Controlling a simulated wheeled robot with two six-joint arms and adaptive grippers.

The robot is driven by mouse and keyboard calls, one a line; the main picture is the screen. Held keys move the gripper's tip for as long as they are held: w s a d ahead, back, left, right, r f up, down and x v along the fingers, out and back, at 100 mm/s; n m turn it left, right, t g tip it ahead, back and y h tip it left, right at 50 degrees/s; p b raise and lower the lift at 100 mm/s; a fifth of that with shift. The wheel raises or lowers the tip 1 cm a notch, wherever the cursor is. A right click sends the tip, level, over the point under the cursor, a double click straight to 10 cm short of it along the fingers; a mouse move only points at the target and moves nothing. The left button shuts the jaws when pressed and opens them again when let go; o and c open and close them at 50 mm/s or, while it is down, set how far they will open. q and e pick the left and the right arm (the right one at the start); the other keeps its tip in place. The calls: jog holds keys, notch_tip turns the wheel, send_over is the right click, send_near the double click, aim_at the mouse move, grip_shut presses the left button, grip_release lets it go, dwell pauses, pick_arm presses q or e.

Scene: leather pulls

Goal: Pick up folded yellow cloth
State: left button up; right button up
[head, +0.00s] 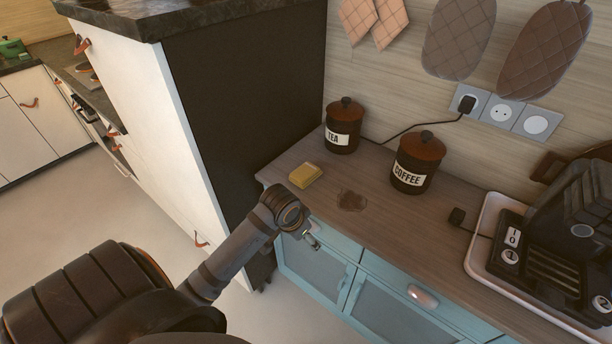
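The folded yellow cloth (305,175) is a small block-like shape lying on the wooden countertop near its left end. My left arm comes in from the lower left, and its wrist is in front of the counter's front edge. Only a small part of my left gripper (313,240) shows beyond the wrist, nearer to me than the cloth and apart from it. The wrist hides most of its fingers, so their opening cannot be made out. My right gripper is not in view.
A brown stain (351,201) is on the countertop (390,222) right of the cloth. Behind stand a tea canister (343,128) and a coffee canister (417,162). A toaster-like appliance (560,250) sits in a tray at the right. A tall dark-sided cabinet (245,100) borders the left.

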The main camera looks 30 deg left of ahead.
pick_arm(q)
jog(key=w+a+r, duration=0.3)
jog(key=w+r, duration=0.1)
jog(key=w, duration=0.1)
jog(key=w+a+r, duration=0.2)
jog(key=w, duration=0.1)
jog(key=shift+a+r, duration=0.2)
jog(key=shift+a, duration=0.1)
send_near(304, 171)
jog(key=s, duration=0.1)
jog(key=shift+n+t+h, duration=0.3)
jog(key=x, duration=0.4)
jog(key=shift+w+a+f, duration=0.25)
jog(key=shift+f, duration=0.1)
jog(key=p+x, duration=0.1)
jog(key=x, duration=0.4)
jog(key=c, duration=1.1)
jog(key=shift+c, duration=0.2)
jog(key=shift+r, duration=0.1)
